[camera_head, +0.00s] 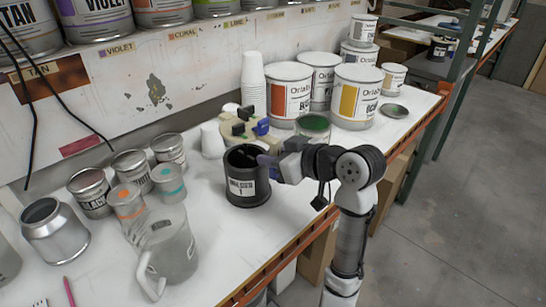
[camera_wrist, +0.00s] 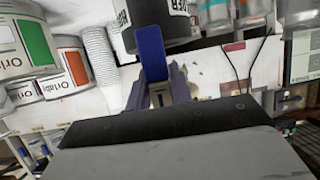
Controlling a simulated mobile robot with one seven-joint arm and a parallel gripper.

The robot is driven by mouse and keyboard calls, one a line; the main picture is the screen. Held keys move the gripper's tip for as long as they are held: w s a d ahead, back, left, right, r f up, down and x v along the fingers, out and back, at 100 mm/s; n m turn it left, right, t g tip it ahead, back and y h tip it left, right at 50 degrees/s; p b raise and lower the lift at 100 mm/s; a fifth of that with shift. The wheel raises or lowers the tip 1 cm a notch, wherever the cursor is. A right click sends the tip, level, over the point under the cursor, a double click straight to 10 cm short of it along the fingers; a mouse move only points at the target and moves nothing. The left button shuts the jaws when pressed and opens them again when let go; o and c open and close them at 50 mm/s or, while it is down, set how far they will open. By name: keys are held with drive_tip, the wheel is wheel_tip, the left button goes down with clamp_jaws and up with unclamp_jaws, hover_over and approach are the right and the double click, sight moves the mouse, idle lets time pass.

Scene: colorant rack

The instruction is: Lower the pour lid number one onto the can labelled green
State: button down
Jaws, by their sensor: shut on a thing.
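My gripper (camera_head: 268,159) reaches in from the right, beside the rim of a black open container (camera_head: 247,188). In the wrist view, my gripper (camera_wrist: 160,88) is shut behind a narrow blue piece, with the black container (camera_wrist: 165,30) beyond it. The held thing appears to be pour lid number one, but it is mostly hidden and its number cannot be read. An open can with a green top (camera_head: 314,123) stands just behind my wrist; its label is hidden. A tan disc with black and blue tabs (camera_head: 232,124) shows behind the black container.
A stack of white cups (camera_head: 253,80) and large labelled paint cans (camera_head: 290,95) stand at the back. A flat round lid (camera_head: 395,111) lies at the right. Small cans, beakers and a clear jug (camera_head: 172,250) fill the left. The table's front right is clear.

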sight(271, 138)
drive_tip(key=shift+r+p, duration=1.6)
drive_tip(key=shift+r, duration=0.8)
